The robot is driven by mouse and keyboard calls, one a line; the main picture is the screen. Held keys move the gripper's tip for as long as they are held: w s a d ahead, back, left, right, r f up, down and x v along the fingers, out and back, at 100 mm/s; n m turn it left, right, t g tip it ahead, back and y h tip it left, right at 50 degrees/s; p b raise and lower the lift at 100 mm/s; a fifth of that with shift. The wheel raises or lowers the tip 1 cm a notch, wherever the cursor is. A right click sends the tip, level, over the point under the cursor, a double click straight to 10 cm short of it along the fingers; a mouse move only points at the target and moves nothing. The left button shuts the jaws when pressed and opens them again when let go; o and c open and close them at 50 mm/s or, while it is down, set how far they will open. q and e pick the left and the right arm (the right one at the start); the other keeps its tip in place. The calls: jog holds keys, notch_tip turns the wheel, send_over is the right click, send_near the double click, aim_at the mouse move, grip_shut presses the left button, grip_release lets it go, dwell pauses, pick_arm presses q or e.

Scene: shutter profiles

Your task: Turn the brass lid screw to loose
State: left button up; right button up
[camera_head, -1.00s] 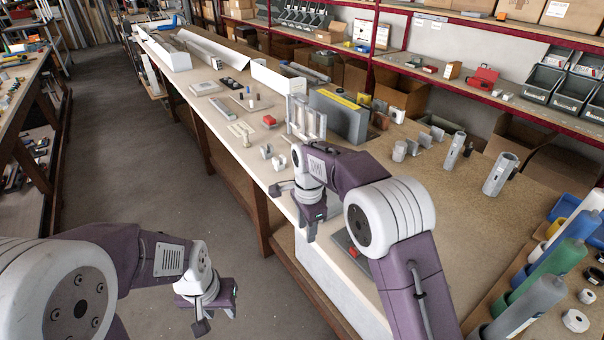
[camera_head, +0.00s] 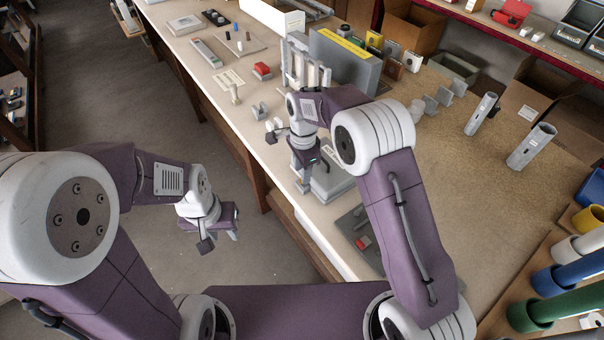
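I cannot make out the brass lid screw for certain in the head view. A flat grey box (camera_head: 335,178) lies by the bench's front edge, partly hidden by my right arm. My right gripper (camera_head: 304,183) points down beside this box, at its left side; whether it touches is unclear. My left gripper (camera_head: 226,236) hangs over the floor, left of the bench, away from the bench objects. The opening of both grippers is too small and partly hidden to read.
A grey block with a yellow label (camera_head: 343,65) and a pale upright frame (camera_head: 305,70) stand behind my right gripper. A red-topped block (camera_head: 262,71) is to their left. Metal tubes (camera_head: 532,146) stand at right. The bench middle right is clear.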

jog(key=f, duration=0.2)
jog(key=shift+w+f, duration=0.25)
jog(key=shift+f, duration=0.35)
jog(key=shift+s, duration=0.25)
jog(key=shift+w, duration=0.15)
grip_shut()
jog(key=shift+r+n+p, duration=0.15)
jog(key=shift+n+p, duration=0.35)
jog(key=shift+n, duration=0.1)
jog(key=shift+n+p, duration=0.3)
jog(key=shift+n, duration=1.5)
grip_release()
